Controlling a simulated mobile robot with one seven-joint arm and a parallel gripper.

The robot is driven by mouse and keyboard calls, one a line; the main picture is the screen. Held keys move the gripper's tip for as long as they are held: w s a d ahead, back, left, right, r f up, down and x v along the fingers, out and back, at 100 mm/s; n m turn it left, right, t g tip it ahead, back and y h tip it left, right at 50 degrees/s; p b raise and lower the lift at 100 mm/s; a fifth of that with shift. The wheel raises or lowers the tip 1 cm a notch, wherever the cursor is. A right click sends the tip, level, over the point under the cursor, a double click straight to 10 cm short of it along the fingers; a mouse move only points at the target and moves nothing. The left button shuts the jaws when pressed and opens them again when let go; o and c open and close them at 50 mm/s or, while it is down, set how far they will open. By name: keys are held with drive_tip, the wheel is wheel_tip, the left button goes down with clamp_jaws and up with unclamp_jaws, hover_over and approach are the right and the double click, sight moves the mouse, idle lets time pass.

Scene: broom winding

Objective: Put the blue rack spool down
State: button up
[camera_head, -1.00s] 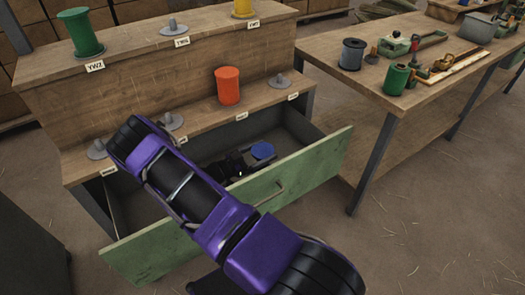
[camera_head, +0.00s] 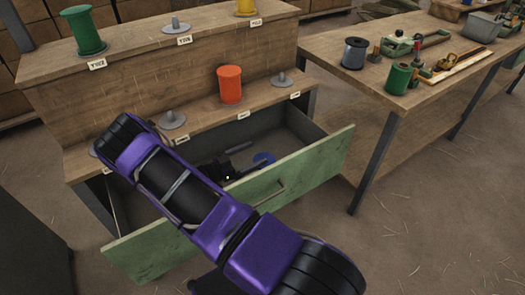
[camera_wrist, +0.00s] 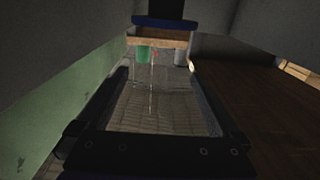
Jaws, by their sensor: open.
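My gripper (camera_head: 252,157) is low in the drawer.
The green drawer front (camera_head: 310,168) stands close in front of my gripper. The rack shelf above holds a red spool (camera_head: 230,85) and several bare grey pegs (camera_head: 173,119). A green spool (camera_head: 84,30) stands on top. A workbench (camera_head: 330,50) with tools is at the right.

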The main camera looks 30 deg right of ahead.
drive_tip(key=a, duration=0.7)
idle(0.3)
